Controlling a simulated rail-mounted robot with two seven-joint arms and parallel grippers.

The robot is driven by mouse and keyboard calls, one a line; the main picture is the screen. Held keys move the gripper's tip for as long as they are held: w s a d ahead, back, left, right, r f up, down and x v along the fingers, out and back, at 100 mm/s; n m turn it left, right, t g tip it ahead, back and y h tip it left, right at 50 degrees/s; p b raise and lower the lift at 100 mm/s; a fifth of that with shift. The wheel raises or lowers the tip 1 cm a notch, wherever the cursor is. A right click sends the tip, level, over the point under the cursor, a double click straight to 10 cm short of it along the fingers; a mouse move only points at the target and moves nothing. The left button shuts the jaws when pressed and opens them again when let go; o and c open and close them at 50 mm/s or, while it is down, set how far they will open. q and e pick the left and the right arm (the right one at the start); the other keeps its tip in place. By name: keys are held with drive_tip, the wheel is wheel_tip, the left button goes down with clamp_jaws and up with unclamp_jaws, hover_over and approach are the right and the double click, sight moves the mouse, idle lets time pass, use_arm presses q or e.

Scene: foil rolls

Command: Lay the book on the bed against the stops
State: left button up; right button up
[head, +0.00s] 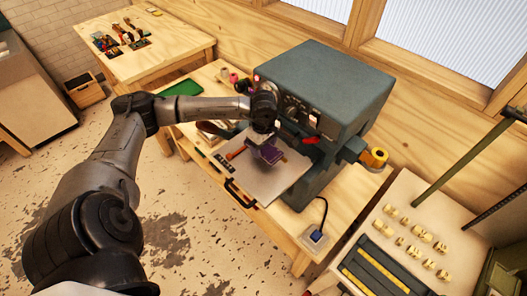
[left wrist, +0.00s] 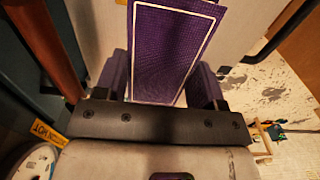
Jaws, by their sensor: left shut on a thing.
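The purple book (head: 271,154) is in my left gripper (head: 266,143), over the pale flat bed (head: 262,187) of the grey press. In the left wrist view the book (left wrist: 174,45), with a pale border line on its cover, is between the purple-looking fingers of the same gripper (left wrist: 162,82). Whether the book touches the bed cannot be told. The stops cannot be made out clearly; my arm and the book cover part of the bed. My right gripper is in neither view.
The grey press (head: 325,95) stands close behind and right of the gripper, with a gold roll (head: 375,158) at its side. A yellow warning label (left wrist: 48,134) is near the wrist. A dark handle (head: 240,194) is at the bench front. A tray of brass pieces (head: 400,235) is at right.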

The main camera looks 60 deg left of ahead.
sight(264, 153)
use_arm(q)
drive_tip(key=shift+f+p, duration=0.5)
drive_tip(key=shift+f, duration=1.55)
drive_tip(key=shift+f, duration=0.2)
drive_tip(key=o, duration=1)
drive_tip(key=shift+r, duration=0.1)
drive_tip(key=shift+c, duration=0.2)
